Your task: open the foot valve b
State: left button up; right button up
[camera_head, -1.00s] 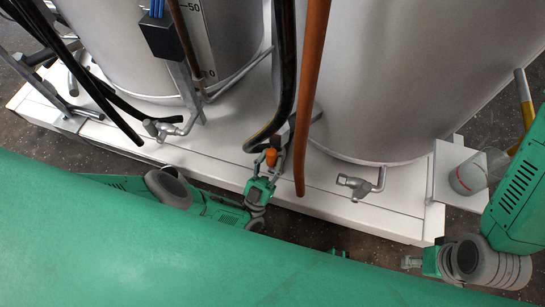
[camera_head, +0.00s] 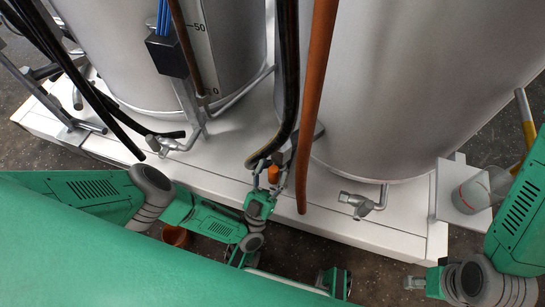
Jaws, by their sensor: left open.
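A grey foot valve (camera_head: 359,204) with a bent outlet pipe sits at the base of the right tank. A similar grey valve (camera_head: 168,147) sits at the base of the left tank. No label shows which is b. A small orange knob or cap (camera_head: 273,174) is by the white base, below the black hose's end. My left gripper (camera_head: 268,167) is open, its fingers either side of the orange piece in this view; contact cannot be told. My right gripper (camera_head: 414,283) is at lower right, apart from the valves; its finger gap is too small to judge.
The right tank (camera_head: 420,90) and left tank (camera_head: 110,70) stand on a white base (camera_head: 330,221). A black hose (camera_head: 287,90) and orange-brown hose (camera_head: 314,90) hang near my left gripper. A clear cup (camera_head: 471,195) stands on a shelf at right.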

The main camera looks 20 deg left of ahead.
pick_arm(q)
jog(key=shift+r, duration=3.4)
jog(key=shift+s, duration=0.1)
jog(key=shift+a, duration=0.1)
